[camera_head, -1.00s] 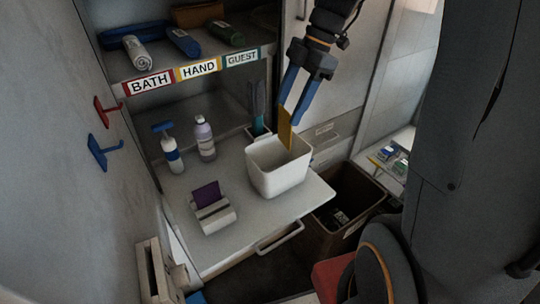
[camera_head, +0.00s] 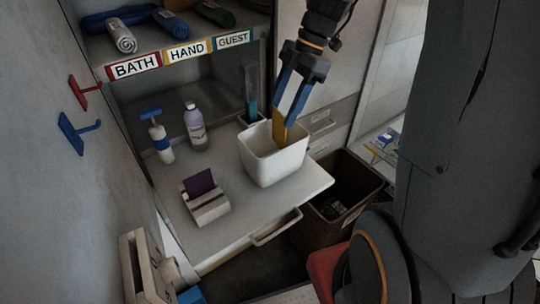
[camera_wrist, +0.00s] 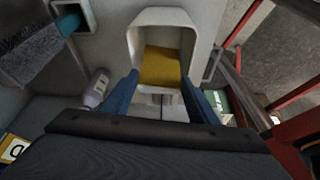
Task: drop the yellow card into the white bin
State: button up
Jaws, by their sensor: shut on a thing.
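The white bin (camera_head: 274,163) stands on the pale shelf board, near its right end. My gripper (camera_head: 284,108), with blue fingers, points down over the bin and is shut on the yellow card (camera_head: 279,126). The card hangs below the fingers, and its lower part reaches the bin's opening. In the wrist view the yellow card (camera_wrist: 160,67) shows against the opening of the white bin (camera_wrist: 137,40), between my blue fingers (camera_wrist: 165,95). I cannot tell whether the card touches the bin's inside.
A holder with a purple card (camera_head: 200,184) stands left of the bin. A spray bottle (camera_head: 158,140) and a lavender bottle (camera_head: 195,127) stand behind it. A cup with a teal brush (camera_head: 251,105) is behind the bin. A brown bin (camera_head: 345,193) stands lower right.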

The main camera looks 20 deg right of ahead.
jog(key=o, duration=1.4)
jog(key=shift+c, duration=0.2)
jog(key=shift+r, duration=0.1)
jog(key=b+v, duration=0.2)
jog(key=v, duration=0.5)
jog(key=shift+r, duration=0.3)
jog(key=shift+d, duration=0.15)
